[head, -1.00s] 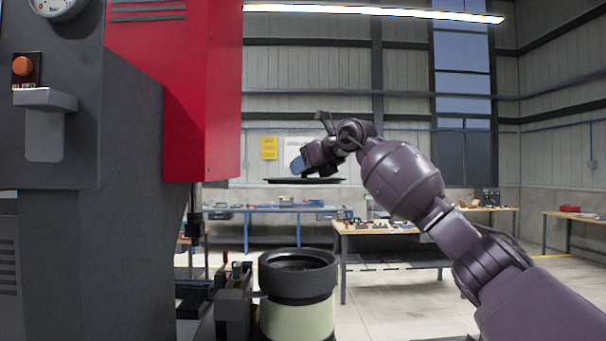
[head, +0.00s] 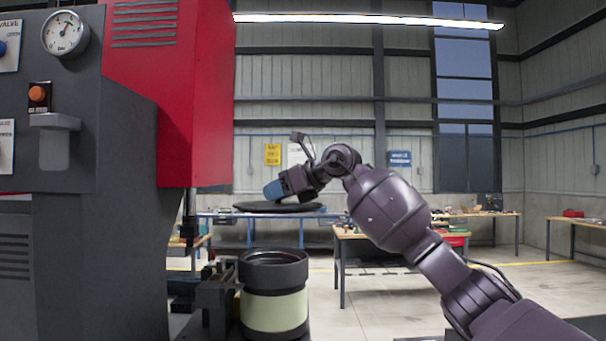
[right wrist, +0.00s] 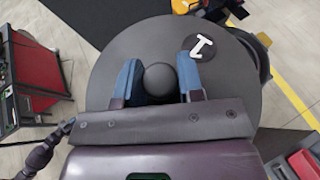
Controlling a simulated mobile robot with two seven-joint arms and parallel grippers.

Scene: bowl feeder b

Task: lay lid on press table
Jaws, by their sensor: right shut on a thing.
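The lid (head: 278,207) is a dark, flat round disc, held level in the air. In the right wrist view the lid (right wrist: 115,60) fills the middle, with a round knob (right wrist: 160,80) and a black spot with a white mark. My right gripper (head: 272,191) is shut on the knob, its blue fingers on both sides. In the head view the lid appears above the bowl feeder (head: 273,305), a pale green drum with a black rim. My left gripper (right wrist: 69,127) seems to show small at the lower left of the wrist view. I cannot make out the press table clearly.
The red and grey press (head: 120,200) stands close on the left, with a gauge and an orange button. Dark fixtures (head: 215,295) stand between it and the drum. Workbenches (head: 350,235) stand behind. Open floor (head: 400,310) lies to the right of the drum.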

